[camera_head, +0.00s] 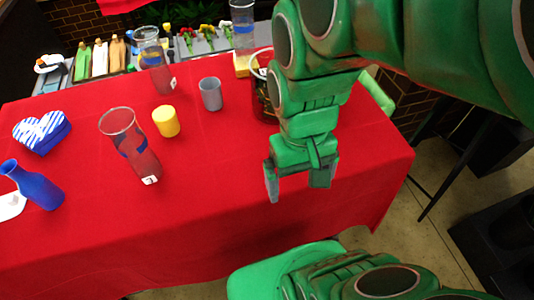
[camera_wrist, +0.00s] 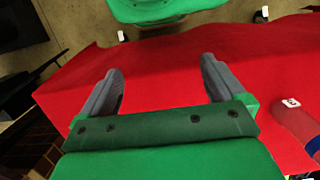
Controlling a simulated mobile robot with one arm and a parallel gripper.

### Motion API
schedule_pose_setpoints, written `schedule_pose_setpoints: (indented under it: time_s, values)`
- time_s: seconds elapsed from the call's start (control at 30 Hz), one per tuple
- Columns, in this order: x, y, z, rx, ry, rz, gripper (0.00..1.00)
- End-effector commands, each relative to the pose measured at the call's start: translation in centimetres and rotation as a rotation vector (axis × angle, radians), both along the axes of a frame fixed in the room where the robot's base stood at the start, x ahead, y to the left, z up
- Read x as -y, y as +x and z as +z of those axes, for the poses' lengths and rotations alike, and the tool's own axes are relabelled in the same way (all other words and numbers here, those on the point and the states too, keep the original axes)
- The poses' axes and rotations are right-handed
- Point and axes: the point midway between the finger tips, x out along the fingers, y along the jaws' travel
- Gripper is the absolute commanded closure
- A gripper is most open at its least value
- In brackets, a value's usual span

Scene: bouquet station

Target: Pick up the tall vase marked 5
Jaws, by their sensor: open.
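A tall clear glass vase (camera_head: 143,163) with a blue band and a small white tag near its base stands on the red table at front left. Its lower part appears at the right edge of the wrist view (camera_wrist: 297,122); the tag's mark is too small to read surely. A second tall banded vase (camera_head: 154,62) with a tag stands farther back, and a third (camera_head: 242,22) stands at the back. I cannot tell which one is marked 5. My gripper (camera_head: 298,188) is open and empty, pointing down over the table, right of the front vase; its fingers show in the wrist view (camera_wrist: 160,68).
A yellow cup (camera_head: 166,122) and grey cup (camera_head: 210,94) stand behind the front vase. A heart-shaped box (camera_head: 42,131) and blue bottle vase (camera_head: 38,188) are at left. A dark container (camera_head: 262,98) stands behind my arm. The red table (camera_head: 225,200) is clear in front.

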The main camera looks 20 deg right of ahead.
Motion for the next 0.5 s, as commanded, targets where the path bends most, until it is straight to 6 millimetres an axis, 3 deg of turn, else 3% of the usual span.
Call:
schedule_pose_setpoints:
  time_s: [0.37,0.5]
  values:
    - [1.4,0.7,0.7,0.039,-0.041,-0.028,0.06]
    - [5.2,3.5,1.2,0.086,-0.139,-0.086,0.06]
